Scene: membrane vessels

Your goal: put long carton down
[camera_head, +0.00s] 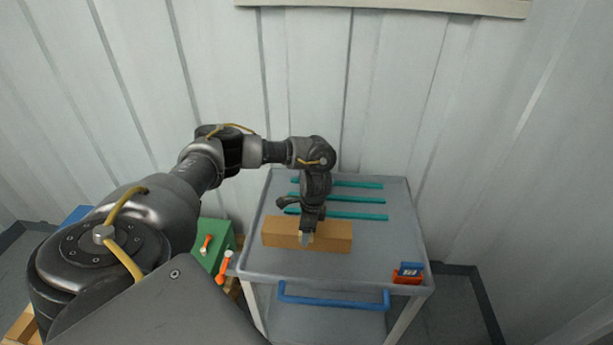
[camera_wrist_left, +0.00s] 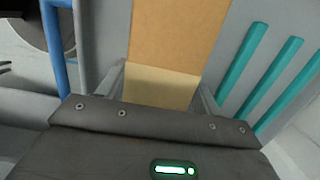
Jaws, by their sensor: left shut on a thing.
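The long carton (camera_head: 335,236) is a plain brown box lying lengthwise across the left middle of the grey cart top. My left gripper (camera_head: 306,238) comes down from above and is shut on the carton around its middle. In the left wrist view the carton (camera_wrist_left: 178,40) runs between the two fingers (camera_wrist_left: 160,88). I cannot tell whether the carton's underside touches the cart top. My right gripper is not in view.
The grey cart (camera_head: 380,248) carries several teal strips (camera_head: 345,215) behind the carton. A small red and blue item (camera_head: 408,273) sits at its front right corner. A blue handle (camera_head: 333,300) runs along the front. A green box (camera_head: 213,243) with orange-handled items stands left.

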